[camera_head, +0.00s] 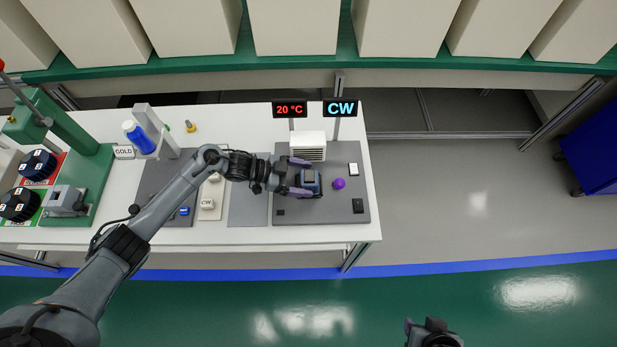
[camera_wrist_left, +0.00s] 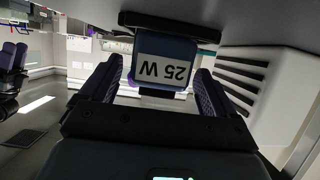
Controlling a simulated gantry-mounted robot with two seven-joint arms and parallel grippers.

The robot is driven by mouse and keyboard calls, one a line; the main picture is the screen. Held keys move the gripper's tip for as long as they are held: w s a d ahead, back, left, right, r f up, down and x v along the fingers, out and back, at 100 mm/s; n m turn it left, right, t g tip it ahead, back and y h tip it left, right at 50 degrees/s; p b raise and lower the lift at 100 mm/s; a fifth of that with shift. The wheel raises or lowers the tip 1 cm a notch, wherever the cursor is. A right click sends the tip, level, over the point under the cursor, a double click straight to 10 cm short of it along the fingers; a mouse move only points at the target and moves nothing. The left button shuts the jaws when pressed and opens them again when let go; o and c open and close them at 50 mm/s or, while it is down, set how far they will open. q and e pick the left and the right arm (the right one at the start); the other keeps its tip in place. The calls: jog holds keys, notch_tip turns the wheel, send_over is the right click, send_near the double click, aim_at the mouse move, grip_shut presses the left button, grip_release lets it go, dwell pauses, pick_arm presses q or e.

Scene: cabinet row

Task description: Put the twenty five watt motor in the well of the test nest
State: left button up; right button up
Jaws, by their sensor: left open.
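The twenty five watt motor (camera_head: 312,180) is a small blue-grey block standing on the grey board under the CW sign. Its white "25 W" label shows upside down in the left wrist view (camera_wrist_left: 164,70). A wide black piece (camera_wrist_left: 170,27) lies against the motor's base, apparently the test nest; I cannot tell how deep the motor sits in its well. My left gripper (camera_head: 300,178) is open, its purple fingers on either side of the motor with gaps visible in the left wrist view (camera_wrist_left: 158,80). Part of my right gripper (camera_head: 432,332) shows low in the head view, away from the table.
A white vented box (camera_head: 309,147) stands just behind the motor. Signs reading 20 °C (camera_head: 289,109) and CW (camera_head: 340,108) rise behind.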

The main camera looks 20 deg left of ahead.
pick_arm(q)
jog(key=p+v, duration=0.1)
jog(key=v, duration=0.9)
jog(key=shift+r, duration=0.1)
